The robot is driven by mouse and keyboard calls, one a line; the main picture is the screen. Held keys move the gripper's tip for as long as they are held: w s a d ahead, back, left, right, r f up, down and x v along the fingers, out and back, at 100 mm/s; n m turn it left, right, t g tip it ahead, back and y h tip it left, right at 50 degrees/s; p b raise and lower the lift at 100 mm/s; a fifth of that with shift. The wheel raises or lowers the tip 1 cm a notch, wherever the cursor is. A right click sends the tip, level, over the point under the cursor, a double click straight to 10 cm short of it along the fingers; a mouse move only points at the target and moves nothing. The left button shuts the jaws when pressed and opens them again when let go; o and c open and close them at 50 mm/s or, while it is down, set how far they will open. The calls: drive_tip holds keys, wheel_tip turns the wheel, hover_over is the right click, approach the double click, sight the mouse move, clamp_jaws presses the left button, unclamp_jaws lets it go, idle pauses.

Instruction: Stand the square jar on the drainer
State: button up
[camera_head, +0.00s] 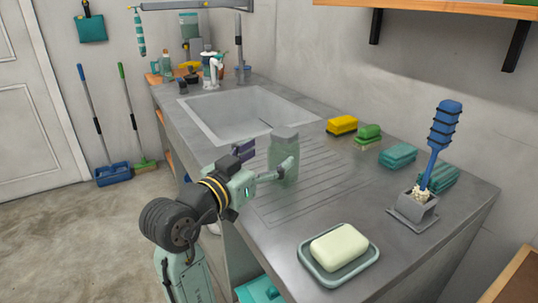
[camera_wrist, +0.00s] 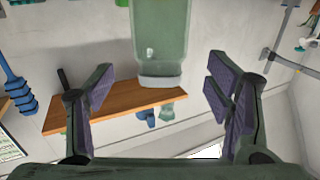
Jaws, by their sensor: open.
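The square jar (camera_head: 284,156) is a translucent green jar with a grey top. It appears upright over the ribbed drainer (camera_head: 325,190), at its side towards the sink. Whether its base touches the ribs is hard to tell. My gripper (camera_head: 268,160) is open at the jar, with one finger on the jar's near right side and the other at its left. In the wrist view, which looks upside down, the jar (camera_wrist: 160,35) shows between and beyond the spread purple-padded fingers (camera_wrist: 160,95), with gaps on both sides.
The sink basin (camera_head: 240,112) lies behind the jar. A soap dish (camera_head: 310,268) with a pale soap bar stands at the front. A yellow sponge (camera_head: 342,125), a green brush (camera_head: 368,134), teal sponges (camera_head: 398,156) and a blue brush in a holder (camera_head: 412,208) line the right side.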

drive_tip(key=shift+s+a, duration=0.35)
drive_tip(key=shift+s, duration=0.2)
drive_tip(key=shift+s+a, duration=0.1)
drive_tip(key=v, duration=1.2)
